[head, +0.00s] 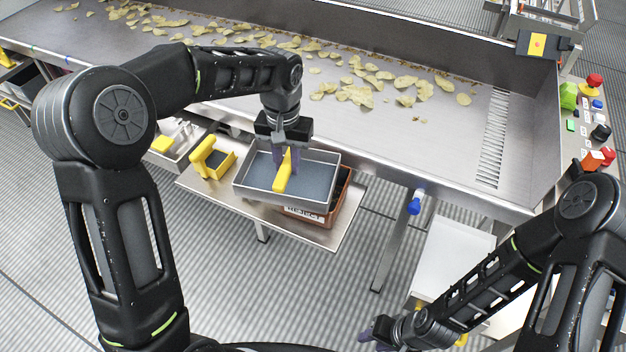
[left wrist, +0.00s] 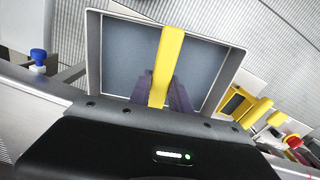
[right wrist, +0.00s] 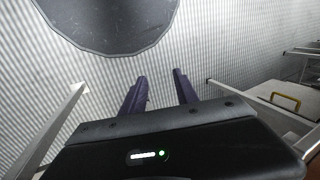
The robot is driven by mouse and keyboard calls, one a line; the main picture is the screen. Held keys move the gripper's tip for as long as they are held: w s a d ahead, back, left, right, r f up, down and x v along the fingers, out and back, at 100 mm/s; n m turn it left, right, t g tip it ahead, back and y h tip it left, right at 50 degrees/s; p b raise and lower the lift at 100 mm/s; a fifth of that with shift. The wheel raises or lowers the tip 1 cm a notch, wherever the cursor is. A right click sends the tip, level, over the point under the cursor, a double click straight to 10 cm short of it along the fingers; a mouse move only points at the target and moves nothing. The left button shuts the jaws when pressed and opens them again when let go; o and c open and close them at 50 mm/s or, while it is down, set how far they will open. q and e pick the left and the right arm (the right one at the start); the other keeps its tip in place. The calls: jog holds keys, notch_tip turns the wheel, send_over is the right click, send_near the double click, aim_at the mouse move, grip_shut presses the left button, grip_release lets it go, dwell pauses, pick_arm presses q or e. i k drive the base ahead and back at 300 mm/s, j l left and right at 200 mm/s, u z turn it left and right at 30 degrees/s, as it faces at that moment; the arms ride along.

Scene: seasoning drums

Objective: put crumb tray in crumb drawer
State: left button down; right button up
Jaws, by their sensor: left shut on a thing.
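The crumb tray (head: 250,187) is a shallow grey metal tray with a blue-grey floor and a yellow bar handle. My left gripper (head: 287,160) is shut on this handle from above. The left wrist view shows the tray (left wrist: 122,55) roughly level with the handle between the purple fingers. The tray hangs over or rests at the shelf; I cannot tell which. My right gripper (right wrist: 160,80) is open and empty over the floor, low at the right in the head view (head: 372,332). A pale drawer-like box with a yellow handle (right wrist: 285,103) shows in the right wrist view; I cannot tell whether it is the crumb drawer.
A brown reject bin (head: 312,216) stands partly under the tray on a metal shelf (head: 345,232). A smaller yellow-handled container (head: 212,160) is left of the tray. The chip-covered conveyor trough (head: 440,125) runs behind. A blue-tipped knob (head: 414,204) sticks out at its front edge.

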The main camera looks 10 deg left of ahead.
aim_at(451, 273)
jog(key=k+l, duration=0.1)
jog(key=l, duration=0.3)
jog(key=k+l+z, duration=0.1)
jog(key=l, duration=0.25)
jog(key=k+l, duration=0.1)
jog(key=l, duration=0.3)
jog(key=k+l+z, duration=0.15)
jog(key=l, duration=0.25)
jog(key=i+l, duration=0.25)
jog(key=l, duration=0.15)
jog(key=i+l, duration=0.2)
jog(key=l, duration=0.15)
jog(key=i+l, duration=0.25)
jog(key=l, duration=0.15)
